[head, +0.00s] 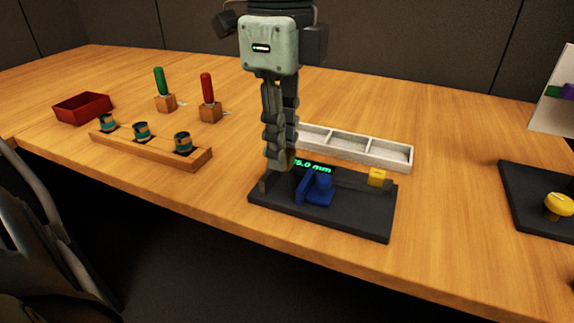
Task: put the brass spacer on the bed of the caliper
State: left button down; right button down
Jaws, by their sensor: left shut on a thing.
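The caliper (330,226) is a dark flat base with a raised bed, a blue sliding jaw (319,190) and a yellow block (377,177) at its right end. Its green readout (314,168) ends in "5.0 mm"; its left part is hidden. My left gripper (279,166) points straight down over the caliper's left end, left of the blue jaw. Its fingers are shut on a small brass-yellow thing, seemingly the brass spacer (291,160), mostly hidden by the fingers. I cannot tell whether it touches the bed. My right gripper is not in view.
A white tray with compartments (409,164) lies just behind the caliper. Left are a wooden rack (200,165) with several dark round pieces, a red bin (84,108), and green-handled (160,82) and red-handled (207,88) tools in blocks. A black panel with a yellow knob (558,205) stands right.

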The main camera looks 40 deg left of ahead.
aim_at(287, 188)
pick_arm(q)
jog(key=shift+w+f, duration=0.45)
jog(key=shift+w, duration=0.25)
notch_tip(287, 188, down, 4)
jog(key=shift+r, duration=0.1)
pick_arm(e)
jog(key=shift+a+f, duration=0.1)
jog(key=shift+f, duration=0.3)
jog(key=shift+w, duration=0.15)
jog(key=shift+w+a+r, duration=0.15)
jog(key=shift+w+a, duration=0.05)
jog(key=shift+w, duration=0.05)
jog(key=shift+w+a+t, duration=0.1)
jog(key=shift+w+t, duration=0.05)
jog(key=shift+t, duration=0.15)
pick_arm(q)
jog(key=shift+f, duration=0.2)
jog(key=c, duration=1.7)
grip_release()
jog(key=shift+c, duration=0.2)
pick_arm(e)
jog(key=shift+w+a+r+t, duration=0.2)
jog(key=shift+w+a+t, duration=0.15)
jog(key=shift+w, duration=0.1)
